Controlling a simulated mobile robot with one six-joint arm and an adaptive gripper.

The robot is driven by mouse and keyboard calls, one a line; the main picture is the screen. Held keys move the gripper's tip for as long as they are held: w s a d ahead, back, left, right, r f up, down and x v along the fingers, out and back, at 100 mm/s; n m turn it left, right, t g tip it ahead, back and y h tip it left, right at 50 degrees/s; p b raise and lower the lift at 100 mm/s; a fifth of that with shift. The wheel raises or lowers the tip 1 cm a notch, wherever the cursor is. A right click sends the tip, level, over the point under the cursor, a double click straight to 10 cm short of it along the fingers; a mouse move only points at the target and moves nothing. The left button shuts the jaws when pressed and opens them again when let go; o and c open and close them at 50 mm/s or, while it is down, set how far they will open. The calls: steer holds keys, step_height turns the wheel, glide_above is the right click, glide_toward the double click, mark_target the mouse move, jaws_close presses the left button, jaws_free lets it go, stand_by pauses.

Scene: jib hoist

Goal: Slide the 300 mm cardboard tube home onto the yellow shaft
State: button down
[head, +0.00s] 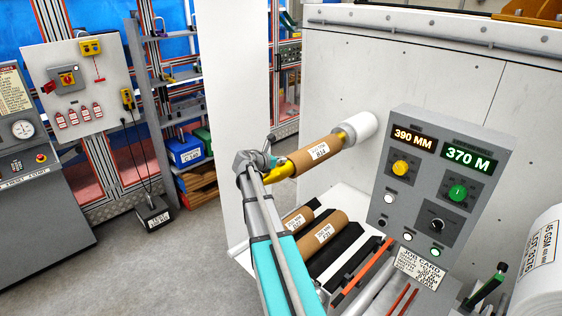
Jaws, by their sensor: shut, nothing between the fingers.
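A brown cardboard tube (316,156) with a white label sits around the yellow shaft (282,172). Yellow shows at both ends of this tube, including a short stretch between it and a white cylinder (362,127) at the machine wall. The label is too small to read surely. My gripper (268,162) is shut and empty at the shaft's free end, close to the tube's near end. Whether it touches the shaft or tube I cannot tell. Two more cardboard tubes lie on the rack below, a front one (325,231) and one partly hidden by my arm (300,217).
A grey control panel (437,200) with displays 390 MM and 370 M stands right of the shaft. A job card (419,267) hangs below it. A white roll (541,262) is at far right. Open floor (170,255) lies left of my arm.

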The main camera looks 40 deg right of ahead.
mark_target(295, 155)
steer(key=shift+w+d, duration=0.15)
steer(key=shift+d, duration=1.65)
steer(key=shift+w+d, duration=0.1)
steer(key=shift+d, duration=1.65)
steer(key=shift+d+r, duration=0.15)
stand_by(0.3)
steer(key=shift+r+p, duration=0.4)
steer(key=shift+r+p, duration=0.4)
steer(key=shift+d, duration=0.4)
steer(key=shift+a+r, duration=0.1)
steer(key=shift+a, duration=0.25)
steer(key=shift+s+d, duration=0.15)
steer(key=shift+s, duration=0.4)
steer(key=shift+s, duration=0.15)
